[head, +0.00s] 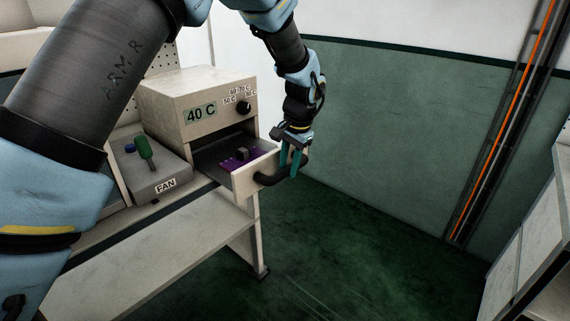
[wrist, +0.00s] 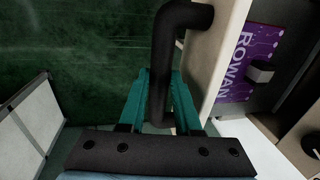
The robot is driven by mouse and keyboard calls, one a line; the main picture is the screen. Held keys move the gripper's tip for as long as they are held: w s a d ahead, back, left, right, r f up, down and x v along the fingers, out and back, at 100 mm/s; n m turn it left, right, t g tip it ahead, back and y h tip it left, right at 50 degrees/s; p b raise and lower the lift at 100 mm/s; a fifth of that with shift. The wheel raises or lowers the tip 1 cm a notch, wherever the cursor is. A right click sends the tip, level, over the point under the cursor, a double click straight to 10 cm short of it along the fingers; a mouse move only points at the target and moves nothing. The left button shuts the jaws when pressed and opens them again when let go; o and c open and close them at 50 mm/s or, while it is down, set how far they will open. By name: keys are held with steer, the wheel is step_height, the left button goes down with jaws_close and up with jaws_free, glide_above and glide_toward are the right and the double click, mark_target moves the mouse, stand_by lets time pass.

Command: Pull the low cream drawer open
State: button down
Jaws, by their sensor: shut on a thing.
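The low cream drawer (head: 243,178) is pulled part way out from under the cream box labelled 40 C (head: 195,95). A purple board (head: 236,159) with a dark block on it lies inside the drawer. In the wrist view the purple board (wrist: 247,62) reads ROWAN. My gripper (head: 291,166) is at the drawer's front, its teal fingers on either side of the dark handle (head: 268,180). In the wrist view my gripper (wrist: 162,90) is shut on the black handle (wrist: 165,60), beside the cream drawer front (wrist: 217,65).
A grey FAN unit (head: 165,186) with a green lever (head: 146,150) stands left of the drawer on the cream bench. The bench has a lower shelf (head: 150,255). The dark green floor (head: 370,260) before the drawer is clear. A pale cabinet (head: 540,240) stands at right.

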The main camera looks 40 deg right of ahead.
steer(key=c, duration=0.6)
jaws_free()
steer(key=shift+r, duration=0.1)
steer(key=r, duration=0.3)
steer(key=s+r+b, duration=0.1)
steer(key=r, duration=0.3)
steer(key=s+r, duration=0.1)
steer(key=r, duration=0.2)
steer(key=shift+d+r+b, duration=0.25)
steer(key=shift+b, duration=0.15)
steer(key=w+a+f+n, duration=0.1)
steer(key=w+a+n, duration=0.3)
steer(key=a, duration=0.8)
steer(key=w+a+f+n, duration=0.1)
steer(key=w+a+n, duration=0.1)
steer(key=w+a, duration=0.75)
steer(key=s+a+f+n, duration=0.1)
steer(key=s+a+n, duration=0.2)
steer(key=a, duration=0.6)
steer(key=s+a+f+n, duration=0.1)
steer(key=s+a, duration=0.3)
steer(key=a, duration=0.5)
steer(key=s+a+f+n+p, duration=0.1)
steer(key=s+a+n, duration=0.2)
steer(key=a, duration=0.6)
steer(key=shift+s+a+n+g+h, duration=0.15)
steer(key=shift+n+g+h, duration=0.15)
steer(key=shift+n, duration=0.5)
